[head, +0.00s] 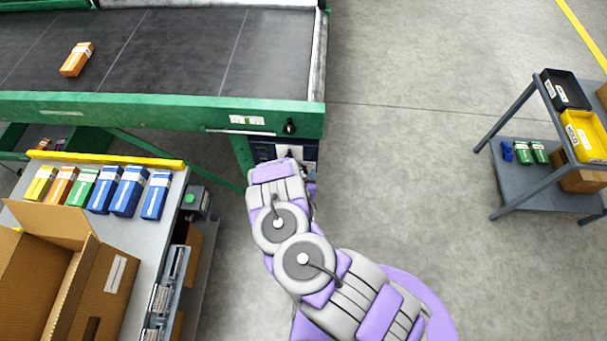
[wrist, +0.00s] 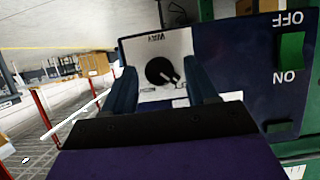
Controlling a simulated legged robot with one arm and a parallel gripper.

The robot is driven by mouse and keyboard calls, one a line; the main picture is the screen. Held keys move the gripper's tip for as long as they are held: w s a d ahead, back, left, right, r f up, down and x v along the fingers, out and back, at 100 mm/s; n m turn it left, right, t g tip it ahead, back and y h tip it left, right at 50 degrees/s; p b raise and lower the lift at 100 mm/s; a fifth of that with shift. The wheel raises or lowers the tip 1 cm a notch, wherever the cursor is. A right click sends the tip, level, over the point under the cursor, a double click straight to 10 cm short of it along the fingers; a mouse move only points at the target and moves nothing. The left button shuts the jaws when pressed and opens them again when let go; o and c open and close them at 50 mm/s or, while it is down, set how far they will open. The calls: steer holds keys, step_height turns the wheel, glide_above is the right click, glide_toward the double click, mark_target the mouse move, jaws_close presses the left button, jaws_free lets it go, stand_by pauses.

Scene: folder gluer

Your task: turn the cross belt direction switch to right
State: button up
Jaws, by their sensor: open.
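A black rotary switch (wrist: 161,71) with a white pointer sits on a white plate (wrist: 181,45) of a dark blue control panel (wrist: 235,60) in the wrist view. The picture there is upside down, and I cannot read the plate's label surely. My gripper (wrist: 163,82) is open, with one finger on each side of the switch; I cannot tell whether they touch it. In the head view my gripper (head: 285,165) is at the panel (head: 264,150) under the green machine frame, and my arm hides much of it.
A green rocker switch (wrist: 291,50) marked OFF and ON is beside the plate. Another black knob (head: 289,127) is on the green frame (head: 160,108). A grey table (head: 165,210) with cartons stands left, a cart (head: 520,175) right. The floor between is clear.

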steer(key=shift+w, duration=0.25)
steer(key=shift+c, duration=0.3)
steer(key=c, duration=1)
